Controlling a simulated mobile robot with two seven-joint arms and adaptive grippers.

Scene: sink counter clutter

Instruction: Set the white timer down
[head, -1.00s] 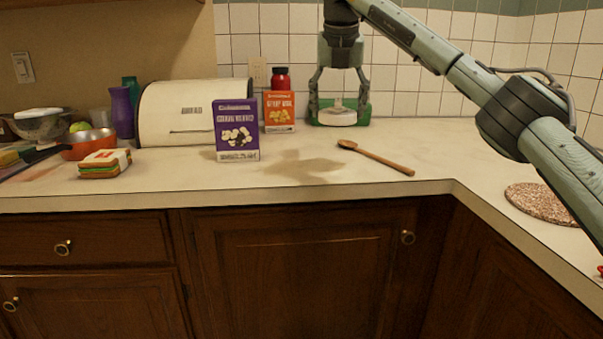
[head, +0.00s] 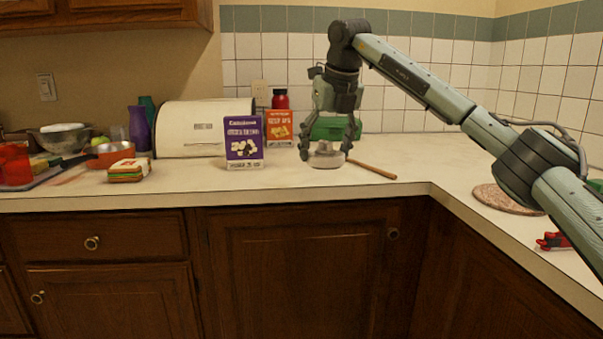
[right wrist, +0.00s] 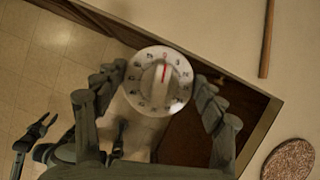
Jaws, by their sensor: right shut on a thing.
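The white timer (head: 326,159) is held between the fingers of my right gripper (head: 327,150), low in front of the back wall in the head view. In the right wrist view the timer's round dial (right wrist: 158,80) faces the camera, with numbers and a red mark. The fingers of the right gripper (right wrist: 165,95) stand on both sides of it. The timer hides the spoon's bowl in the head view. I cannot tell whether its underside touches the counter (head: 300,184). A dark part at the left of the wrist view may be my left gripper (right wrist: 32,143); its state is unclear.
A wooden spoon (head: 373,170) lies beside the timer. A purple box (head: 243,140), an orange box (head: 279,126) and a green object (head: 330,128) stand nearby. A round trivet (head: 507,199) and a red item (head: 553,240) lie right. Bare counter lies in front.

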